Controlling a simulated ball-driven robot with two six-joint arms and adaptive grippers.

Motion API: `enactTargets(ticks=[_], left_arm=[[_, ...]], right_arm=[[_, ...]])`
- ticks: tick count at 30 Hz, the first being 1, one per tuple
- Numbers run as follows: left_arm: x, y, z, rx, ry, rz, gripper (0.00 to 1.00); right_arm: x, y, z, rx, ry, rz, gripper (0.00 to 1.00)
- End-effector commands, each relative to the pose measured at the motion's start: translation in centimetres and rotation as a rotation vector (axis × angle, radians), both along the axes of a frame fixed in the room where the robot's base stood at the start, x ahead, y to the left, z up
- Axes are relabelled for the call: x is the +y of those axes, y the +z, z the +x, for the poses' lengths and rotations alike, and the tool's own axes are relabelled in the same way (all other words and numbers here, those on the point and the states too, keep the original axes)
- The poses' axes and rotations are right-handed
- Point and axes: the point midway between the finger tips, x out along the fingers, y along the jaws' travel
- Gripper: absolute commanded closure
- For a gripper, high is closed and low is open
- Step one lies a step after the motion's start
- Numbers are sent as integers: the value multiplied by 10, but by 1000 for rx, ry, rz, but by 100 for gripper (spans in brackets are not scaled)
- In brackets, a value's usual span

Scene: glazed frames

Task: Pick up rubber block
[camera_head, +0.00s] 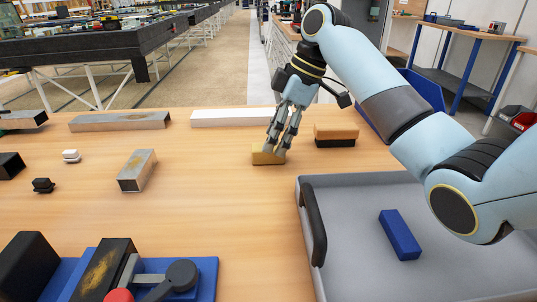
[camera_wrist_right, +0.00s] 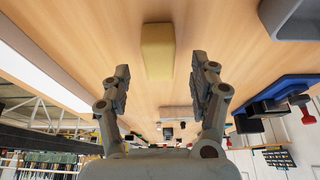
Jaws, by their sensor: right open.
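A tan-yellow block (camera_head: 266,158), which seems to be the rubber block, lies flat on the wooden table. My right gripper (camera_head: 277,147) points down at it from above, fingers close to its top in the head view. In the right wrist view the same block (camera_wrist_right: 157,50) lies ahead, roughly in line with the gap between the two spread fingers (camera_wrist_right: 160,66). The right gripper is open and empty. Whether a finger touches the block I cannot tell. My left gripper is not in view.
A white bar (camera_head: 231,118) lies behind. A grey tray (camera_head: 350,245) at right holds a blue block (camera_head: 399,234).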

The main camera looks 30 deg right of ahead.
Motion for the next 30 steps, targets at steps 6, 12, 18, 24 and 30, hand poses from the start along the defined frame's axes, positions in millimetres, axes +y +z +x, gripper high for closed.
enactTargets(ticks=[6, 12, 18, 24, 30], left_arm=[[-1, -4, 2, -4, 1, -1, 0], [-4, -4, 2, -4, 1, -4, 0], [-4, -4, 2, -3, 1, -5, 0], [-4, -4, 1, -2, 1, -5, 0], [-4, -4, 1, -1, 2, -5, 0]], right_arm=[[8, -24, 5, 1, 0, 0, 38], [9, -24, 5, -1, 1, -1, 38], [9, -24, 5, -1, 1, -1, 61], [9, -24, 5, -1, 1, -1, 87], [9, -24, 5, -1, 1, -1, 99]])
